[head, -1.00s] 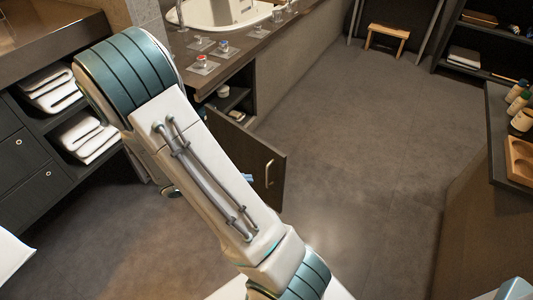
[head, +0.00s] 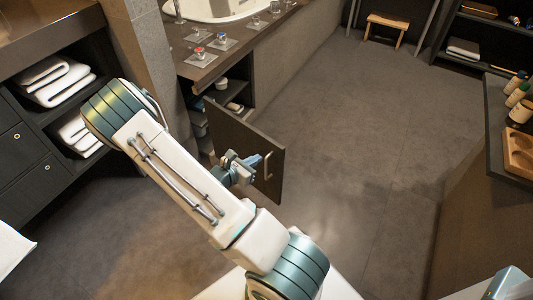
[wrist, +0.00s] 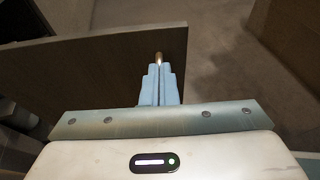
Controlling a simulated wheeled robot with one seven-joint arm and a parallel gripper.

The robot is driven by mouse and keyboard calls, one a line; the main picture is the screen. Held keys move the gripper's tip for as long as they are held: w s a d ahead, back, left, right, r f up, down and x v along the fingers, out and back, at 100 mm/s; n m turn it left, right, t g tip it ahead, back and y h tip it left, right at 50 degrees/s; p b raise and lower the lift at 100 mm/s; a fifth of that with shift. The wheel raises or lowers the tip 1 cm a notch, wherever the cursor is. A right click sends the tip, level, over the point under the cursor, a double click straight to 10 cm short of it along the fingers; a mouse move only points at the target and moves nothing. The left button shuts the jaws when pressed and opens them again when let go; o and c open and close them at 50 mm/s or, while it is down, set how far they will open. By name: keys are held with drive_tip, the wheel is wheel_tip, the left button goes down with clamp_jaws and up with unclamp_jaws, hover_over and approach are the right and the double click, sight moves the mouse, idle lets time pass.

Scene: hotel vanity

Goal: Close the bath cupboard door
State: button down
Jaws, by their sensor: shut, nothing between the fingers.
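The bath cupboard door (head: 230,130) stands open, swung out from the cupboard (head: 198,108) under the bath surround. The brass handle end (wrist: 158,58) shows just beyond the fingertips. I cannot tell whether they touch.
A bath (head: 215,10) is set in the dark counter behind. Shelves with folded towels (head: 60,80) and drawers (head: 22,150) stand at left. A wooden stool (head: 387,30) is at the back. A counter with bottles (head: 518,95) is at right. The middle floor is clear.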

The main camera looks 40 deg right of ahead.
sight(273, 147)
drive_tip(key=x, duration=0.2)
drive_tip(key=b+x, duration=0.1)
drive_tip(key=x, duration=0.1)
drive_tip(key=shift+d+r, duration=0.15)
drive_tip(key=shift+d, duration=0.25)
drive_tip(key=shift+w+d+r, duration=0.1)
drive_tip(key=shift+w+d, duration=0.15)
drive_tip(key=shift+d, duration=0.5)
